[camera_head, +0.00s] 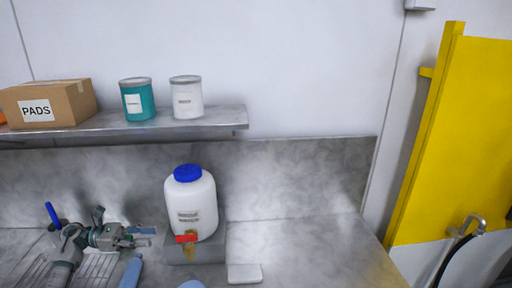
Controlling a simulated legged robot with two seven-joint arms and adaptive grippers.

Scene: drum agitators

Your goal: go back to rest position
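My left gripper (143,237) is at the lower left, low over the grey counter (300,245) and pointing right. Its fingertips are small and blurred, and I cannot tell if they are apart. No object shows clearly held in it. It is to the left of a white jug (191,207) with a blue cap and a red tap, and looks apart from it. My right gripper is not in view.
The jug stands on a grey block (211,246). A white flat piece (244,273) lies right of it. A shelf (220,121) above holds a PADS box (50,103), a teal tin (138,99) and a white tin (186,97). A yellow panel (455,140) stands right.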

